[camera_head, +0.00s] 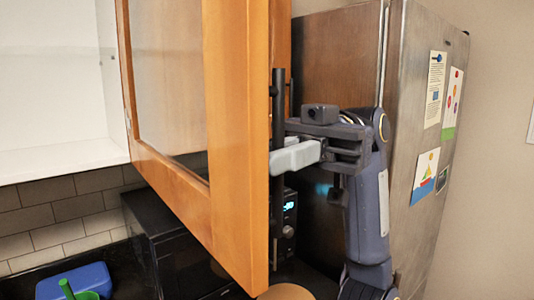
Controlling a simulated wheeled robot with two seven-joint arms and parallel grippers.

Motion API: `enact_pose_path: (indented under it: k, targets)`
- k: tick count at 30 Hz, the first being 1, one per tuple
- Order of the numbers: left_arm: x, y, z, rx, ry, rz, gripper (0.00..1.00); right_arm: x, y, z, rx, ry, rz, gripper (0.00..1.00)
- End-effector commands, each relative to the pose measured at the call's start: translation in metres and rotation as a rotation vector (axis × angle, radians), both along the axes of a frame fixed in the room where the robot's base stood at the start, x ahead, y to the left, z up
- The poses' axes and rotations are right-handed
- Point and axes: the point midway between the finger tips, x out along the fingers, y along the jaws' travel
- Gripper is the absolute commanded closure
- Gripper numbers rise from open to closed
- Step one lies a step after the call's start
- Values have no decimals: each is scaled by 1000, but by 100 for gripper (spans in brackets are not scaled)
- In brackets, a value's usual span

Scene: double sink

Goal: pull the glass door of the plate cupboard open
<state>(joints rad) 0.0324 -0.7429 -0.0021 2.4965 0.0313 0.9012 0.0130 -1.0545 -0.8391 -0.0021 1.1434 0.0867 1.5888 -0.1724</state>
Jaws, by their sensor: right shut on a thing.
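The plate cupboard's glass door (232,120) has an orange wood frame around a glass pane (168,80). It stands swung out from the cupboard, and the white cupboard inside (50,90) shows at the left. A dark vertical bar handle (278,110) runs along the door's outer edge. My right gripper (285,158) is at the handle's middle, shut on it; its light grey fingers partly hide the bar. My left gripper is not in view.
A steel fridge (415,120) with papers on its side stands close behind my right arm. Below the door are a black microwave (170,235) and a dark counter. A blue container (75,282) with a green item sits at the lower left.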

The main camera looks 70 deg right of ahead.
Motion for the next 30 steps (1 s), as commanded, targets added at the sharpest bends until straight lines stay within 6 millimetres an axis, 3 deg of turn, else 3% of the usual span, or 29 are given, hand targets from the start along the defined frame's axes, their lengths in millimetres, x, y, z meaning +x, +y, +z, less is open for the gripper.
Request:
enact_pose_path:
  k: [8,9,13,23,30]
  targets:
    - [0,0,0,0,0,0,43,0,0,1,1,0,1,100]
    - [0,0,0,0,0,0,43,0,0,1,1,1,0,87]
    - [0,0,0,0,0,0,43,0,0,1,1,1,0,72]
    - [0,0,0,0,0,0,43,-1,-4,1,3,0,-1,72]
    - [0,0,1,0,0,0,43,-16,-38,2,5,0,-2,72]
